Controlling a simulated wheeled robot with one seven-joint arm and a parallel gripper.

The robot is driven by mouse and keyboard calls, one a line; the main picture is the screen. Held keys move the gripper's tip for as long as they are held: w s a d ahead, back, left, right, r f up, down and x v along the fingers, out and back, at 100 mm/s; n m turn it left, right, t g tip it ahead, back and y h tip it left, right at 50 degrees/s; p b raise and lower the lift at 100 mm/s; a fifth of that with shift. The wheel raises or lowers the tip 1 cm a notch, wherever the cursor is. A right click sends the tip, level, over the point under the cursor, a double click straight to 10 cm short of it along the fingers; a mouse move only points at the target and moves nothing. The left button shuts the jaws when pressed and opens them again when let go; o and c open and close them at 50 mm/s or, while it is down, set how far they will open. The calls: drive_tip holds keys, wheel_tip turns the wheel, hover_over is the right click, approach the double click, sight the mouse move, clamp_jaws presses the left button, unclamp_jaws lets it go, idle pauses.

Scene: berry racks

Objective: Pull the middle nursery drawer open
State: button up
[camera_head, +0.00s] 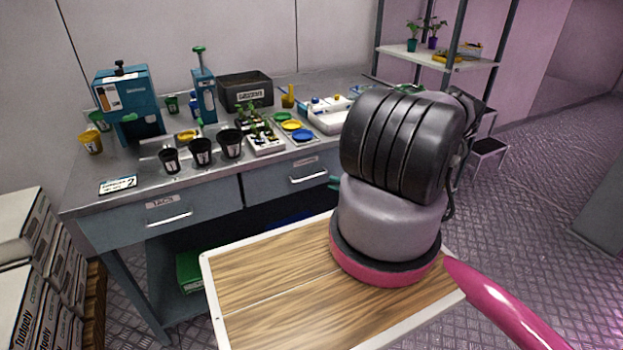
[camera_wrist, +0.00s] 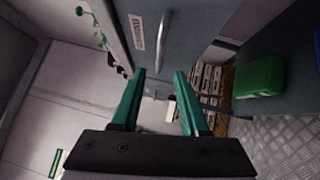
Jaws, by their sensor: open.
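In the head view, the bench has a left drawer (camera_head: 165,213) labelled TAGS and a drawer (camera_head: 272,186) to its right with a bar handle (camera_head: 308,178). Both look shut. Anything further right along the front is hidden by my arm. My gripper (camera_head: 335,182) shows only as a bit of teal beside the arm, just right of that second drawer. In the wrist view, my gripper (camera_wrist: 159,74) is open with nothing between its teal fingers.
The benchtop carries black pots (camera_head: 201,152), a dark crate (camera_head: 245,92), a white tray (camera_head: 330,113) and blue devices. A green box (camera_head: 190,270) sits under the bench. Stacked cartons (camera_head: 22,262) stand at left. Open floor lies at right.

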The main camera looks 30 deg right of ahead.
sight(312, 178)
drive_tip(key=x, duration=0.9)
drive_tip(key=shift+w+a, duration=0.1)
drive_tip(key=shift+a, duration=0.05)
drive_tip(key=shift+c, duration=0.3)
clamp_jaws()
idle(0.8)
